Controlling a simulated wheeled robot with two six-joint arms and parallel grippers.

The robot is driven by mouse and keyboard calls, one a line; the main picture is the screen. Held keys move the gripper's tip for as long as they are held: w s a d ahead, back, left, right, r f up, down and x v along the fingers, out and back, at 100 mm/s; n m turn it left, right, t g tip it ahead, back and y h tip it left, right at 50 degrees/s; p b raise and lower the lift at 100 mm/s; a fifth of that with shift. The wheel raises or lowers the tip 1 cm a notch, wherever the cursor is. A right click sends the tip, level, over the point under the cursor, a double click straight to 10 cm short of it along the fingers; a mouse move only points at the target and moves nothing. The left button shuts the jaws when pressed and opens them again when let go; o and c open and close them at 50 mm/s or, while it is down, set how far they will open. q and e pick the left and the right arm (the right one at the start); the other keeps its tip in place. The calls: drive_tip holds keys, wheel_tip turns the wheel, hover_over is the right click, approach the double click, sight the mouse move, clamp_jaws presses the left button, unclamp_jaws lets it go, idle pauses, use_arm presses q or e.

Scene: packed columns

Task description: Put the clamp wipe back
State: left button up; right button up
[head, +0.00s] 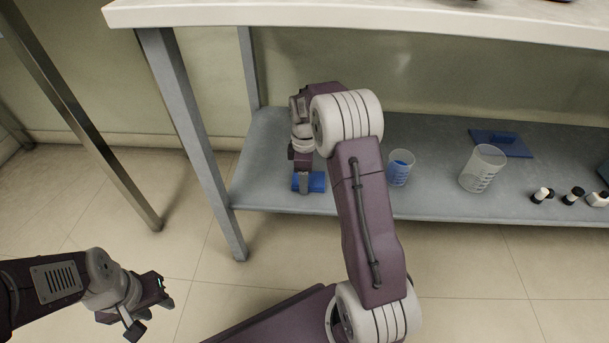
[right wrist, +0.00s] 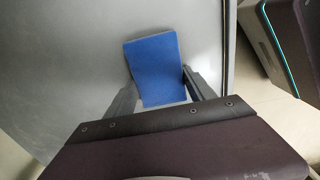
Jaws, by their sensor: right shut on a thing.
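A small blue block-like piece, which I take as the clamp wipe (head: 317,183), lies at the front left of the grey lower shelf (head: 265,180). My right gripper (head: 304,184) reaches down over it and is shut on it. In the right wrist view the blue wipe (right wrist: 155,68) shows between the two fingers, its flat face towards the camera. My left gripper (head: 152,314) hangs empty over the floor at the lower left, its fingers apart.
A beaker with blue content (head: 399,168) and a larger clear beaker (head: 482,168) stand right of my arm. A blue flat piece with a raised part (head: 515,149) lies behind them. Table legs (head: 190,130) flank the shelf.

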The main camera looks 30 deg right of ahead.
drive_tip(key=o, duration=1.4)
drive_tip(key=shift+f+b, duration=0.1)
drive_tip(key=shift+b, duration=0.75)
drive_tip(key=shift+r+p, duration=0.45)
drive_tip(key=shift+r, duration=0.35)
wheel_tip(320, 180, up, 8)
drive_tip(key=p, duration=0.7)
